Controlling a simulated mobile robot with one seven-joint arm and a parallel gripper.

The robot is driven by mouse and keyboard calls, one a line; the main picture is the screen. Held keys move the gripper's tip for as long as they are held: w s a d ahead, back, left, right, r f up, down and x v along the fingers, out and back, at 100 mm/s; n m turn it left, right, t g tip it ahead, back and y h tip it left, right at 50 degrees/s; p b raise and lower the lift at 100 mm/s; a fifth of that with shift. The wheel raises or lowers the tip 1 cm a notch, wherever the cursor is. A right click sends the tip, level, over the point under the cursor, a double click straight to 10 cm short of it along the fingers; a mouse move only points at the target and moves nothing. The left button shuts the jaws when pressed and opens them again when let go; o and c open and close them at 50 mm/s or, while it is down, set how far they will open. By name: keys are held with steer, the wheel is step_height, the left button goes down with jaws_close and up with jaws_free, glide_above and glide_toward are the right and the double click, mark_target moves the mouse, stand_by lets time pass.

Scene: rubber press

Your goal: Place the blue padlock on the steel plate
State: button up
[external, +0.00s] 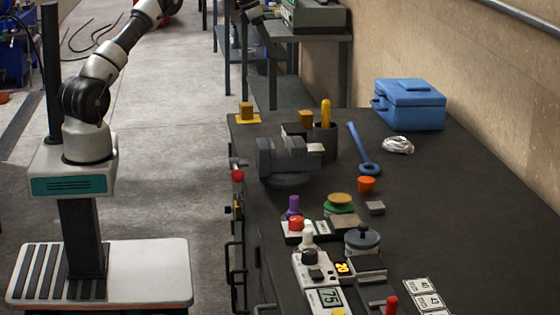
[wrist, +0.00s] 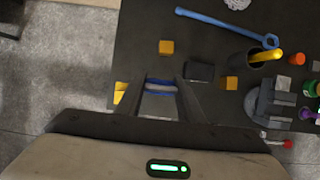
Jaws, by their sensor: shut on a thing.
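In the wrist view, my gripper (wrist: 164,84) is shut on a small blue-and-silver thing, apparently the blue padlock (wrist: 159,82). The fingers hide much of it. The gripper is above the far end of the dark workbench. In the external view my arm runs out past the top edge, and the padlock cannot be made out there. A flat greyish plate (external: 344,223) lies on the middle of the bench, beside a small grey block; it may be the steel plate, but I cannot tell for sure. I do not make it out in the wrist view.
A grey vise (external: 287,160) and a dark cup (external: 325,138) with a yellow handle stand at the far end. Yellow blocks, a blue wrench (external: 362,150) and a blue toolbox (external: 409,104) are nearby. The bench's right side is mostly clear.

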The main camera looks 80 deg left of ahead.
steer(key=w+d+m, duration=0.2)
steer(key=w+d, duration=0.8)
steer(key=d, duration=0.4)
steer(key=m+g+h+p, duration=0.1)
steer(key=m+h, duration=0.2)
steer(key=m, duration=0.4)
glide_above(381, 206)
steer(key=s+a, duration=0.1)
step_height(381, 206, down, 17)
steer(key=shift+r, duration=0.15)
steer(key=shift+f, duration=2.35)
steer(key=shift+f, duration=0.1)
steer(key=shift+f, duration=0.15)
steer(key=o, duration=1.1)
